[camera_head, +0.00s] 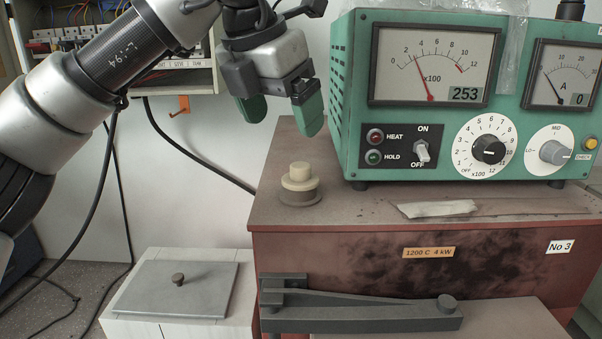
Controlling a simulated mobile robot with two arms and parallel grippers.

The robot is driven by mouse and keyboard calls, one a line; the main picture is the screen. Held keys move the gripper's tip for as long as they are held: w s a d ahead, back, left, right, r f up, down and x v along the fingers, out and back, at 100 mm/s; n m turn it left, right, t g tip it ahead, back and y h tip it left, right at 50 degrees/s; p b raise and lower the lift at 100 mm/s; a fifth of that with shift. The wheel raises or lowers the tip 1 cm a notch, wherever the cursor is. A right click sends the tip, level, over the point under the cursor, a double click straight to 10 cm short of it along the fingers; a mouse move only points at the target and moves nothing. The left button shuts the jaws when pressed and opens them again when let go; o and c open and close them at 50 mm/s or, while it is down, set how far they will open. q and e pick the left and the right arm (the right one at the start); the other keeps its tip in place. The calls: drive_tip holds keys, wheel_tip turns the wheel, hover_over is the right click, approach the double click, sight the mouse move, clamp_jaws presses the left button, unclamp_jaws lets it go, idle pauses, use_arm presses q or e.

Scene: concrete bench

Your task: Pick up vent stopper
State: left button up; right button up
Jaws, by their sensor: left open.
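The vent stopper (300,177) is a small cream stepped plug. It sits upright on a round grey-brown collar (300,195) on the top left of the red-brown furnace (345,228). My left gripper (281,112) hangs above the stopper and slightly to its left. Its two green fingers are apart with nothing between them, clear of the stopper. My right gripper is out of view.
A green control box (352,132) with gauges and knobs stands on the furnace, right of the stopper. A dark latch bar (370,312) crosses the furnace front. A white block with a grey knobbed lid (205,288) stands lower left. A black cable (190,155) runs along the wall.

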sight(300, 165)
use_arm(q)
drive_tip(key=p+x, duration=0.1)
drive_tip(key=x, duration=0.3)
drive_tip(key=shift+f, duration=0.2)
drive_tip(key=p+x, duration=0.2)
drive_tip(key=x, duration=0.3)
drive_tip(key=shift+w+d+r+p, duration=0.1)
drive_tip(key=shift+w+d+p, duration=0.05)
drive_tip(key=shift+p, duration=0.2)
drive_tip(key=shift+w+f, duration=0.1)
drive_tip(key=shift+f, duration=0.15)
drive_tip(key=c, duration=1)
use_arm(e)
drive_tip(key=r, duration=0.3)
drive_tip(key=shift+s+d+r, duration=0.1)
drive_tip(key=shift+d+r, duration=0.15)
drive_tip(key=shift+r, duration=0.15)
use_arm(q)
drive_tip(key=shift+r, duration=0.1)
